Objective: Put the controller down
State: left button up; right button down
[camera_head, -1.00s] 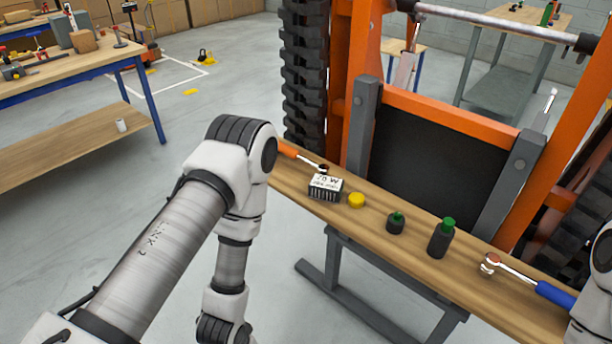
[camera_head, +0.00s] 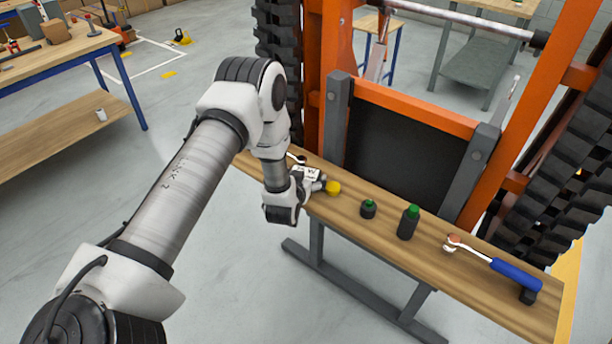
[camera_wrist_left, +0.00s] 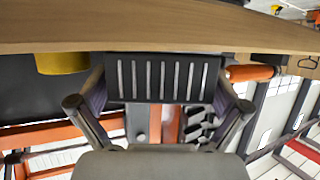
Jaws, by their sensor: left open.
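The controller is a small dark finned box with a white printed top (camera_head: 309,173). It rests on the wooden bench (camera_head: 470,276), at the end left of the yellow cap, partly hidden by my left wrist. In the left wrist view, which is upside down, its slotted dark side (camera_wrist_left: 160,80) faces the camera and its base meets the bench top. My left gripper (camera_head: 305,184) is at the controller; it also shows in the left wrist view (camera_wrist_left: 162,98). Its fingers are open, one on each side of the box. My right gripper is out of view.
A yellow cap (camera_head: 333,187) stands close beside the controller. A small green-topped jar (camera_head: 368,208), a green-capped bottle (camera_head: 408,222) and a blue-handled ratchet (camera_head: 515,273) lie farther right. An orange-handled tool (camera_wrist_left: 250,73) is on the controller's other side. An orange frame (camera_head: 420,112) rises behind.

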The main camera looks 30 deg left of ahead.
pick_arm(q)
jog(key=shift+w+f, duration=0.1)
jog(key=c, duration=1.3)
